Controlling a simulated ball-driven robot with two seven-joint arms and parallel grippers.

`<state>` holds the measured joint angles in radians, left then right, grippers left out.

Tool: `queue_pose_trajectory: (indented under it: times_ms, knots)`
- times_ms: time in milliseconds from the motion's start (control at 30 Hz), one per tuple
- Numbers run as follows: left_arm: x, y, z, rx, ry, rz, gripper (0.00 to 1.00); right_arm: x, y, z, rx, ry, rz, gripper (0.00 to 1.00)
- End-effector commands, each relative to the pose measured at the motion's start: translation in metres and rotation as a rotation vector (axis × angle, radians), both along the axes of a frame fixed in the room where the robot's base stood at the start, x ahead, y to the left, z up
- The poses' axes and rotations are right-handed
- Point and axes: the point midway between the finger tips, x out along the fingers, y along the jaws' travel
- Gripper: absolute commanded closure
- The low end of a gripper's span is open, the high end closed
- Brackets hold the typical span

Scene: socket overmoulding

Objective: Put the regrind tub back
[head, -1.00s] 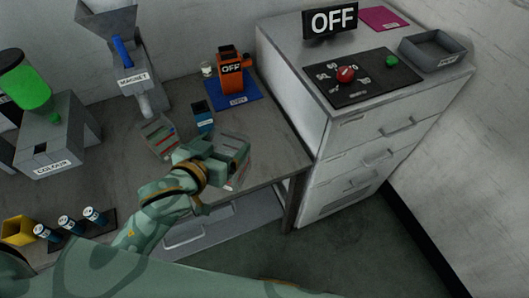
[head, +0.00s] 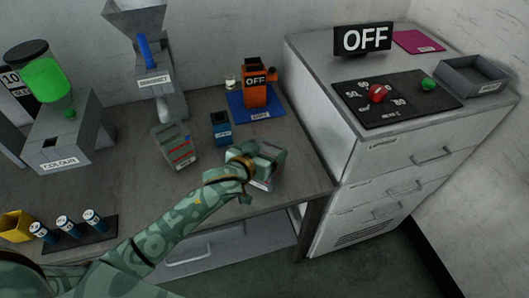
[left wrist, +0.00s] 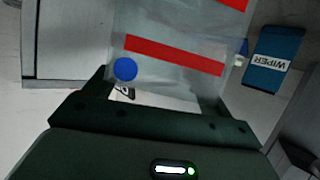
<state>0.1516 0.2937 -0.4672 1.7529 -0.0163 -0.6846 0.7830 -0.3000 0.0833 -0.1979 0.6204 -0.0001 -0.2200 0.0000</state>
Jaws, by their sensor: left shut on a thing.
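My left gripper (head: 247,166) is shut on a clear tub (head: 268,160) near the right front edge of the bench. In the left wrist view the tub (left wrist: 165,85) fills the space beyond the jaws, with red bands and a blue dot on it. I take it for the regrind tub, but no name on it is readable. The hand hides part of it in the head view, and I cannot tell whether it touches the bench. My right gripper is not in view.
A second tub with coloured stripes (head: 174,147) stands below the magnet unit (head: 154,82). The blue wiper box (head: 221,128) and an orange holder (head: 256,84) on a blue mat (head: 246,108) stand behind the held tub. A drawer cabinet (head: 380,165) stands right of the bench.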

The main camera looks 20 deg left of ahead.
Motion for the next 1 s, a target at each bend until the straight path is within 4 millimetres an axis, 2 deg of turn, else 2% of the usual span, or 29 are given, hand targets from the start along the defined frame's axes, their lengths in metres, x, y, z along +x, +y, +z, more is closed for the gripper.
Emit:
queue_pose_trajectory:
  times_ms: [333,367,400,667,767,1000]
  knots:
    - [0.000,0.000,-0.003,0.000,-0.002,0.000,0.66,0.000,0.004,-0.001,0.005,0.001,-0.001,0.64]
    - [0.000,0.000,-0.003,0.000,-0.002,0.000,0.08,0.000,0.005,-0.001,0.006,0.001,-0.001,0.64]
    - [0.000,0.000,-0.002,0.000,-0.002,0.000,0.00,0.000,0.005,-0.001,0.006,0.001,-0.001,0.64]
    - [0.000,0.000,0.002,-0.001,-0.003,0.000,0.00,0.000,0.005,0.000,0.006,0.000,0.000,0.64]
    - [-0.011,0.002,0.006,-0.002,-0.002,0.000,0.00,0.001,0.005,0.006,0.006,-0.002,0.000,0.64]
    - [-0.062,0.013,0.029,-0.001,-0.002,0.001,0.00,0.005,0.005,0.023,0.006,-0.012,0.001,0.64]
